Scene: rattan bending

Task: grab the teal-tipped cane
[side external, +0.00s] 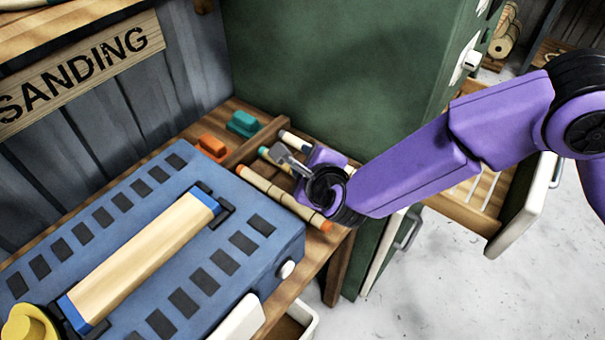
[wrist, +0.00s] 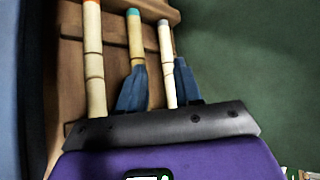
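The teal-tipped cane (side external: 265,153) lies on the wooden bench between two other canes. In the wrist view the teal-tipped cane (wrist: 136,38) is the middle one, its lower part hidden behind my left finger. My gripper (wrist: 160,68) is open, with its blue fingers apart. I cannot tell whether a finger touches a cane.
An orange-tipped cane (side external: 283,197) lies left of the teal-tipped one, beside the blue sanding machine (side external: 130,220). An orange block (side external: 212,147) and a teal block (side external: 243,123) sit behind. A green cabinet (side external: 330,70) stands close on the right. Wooden dividers edge the canes.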

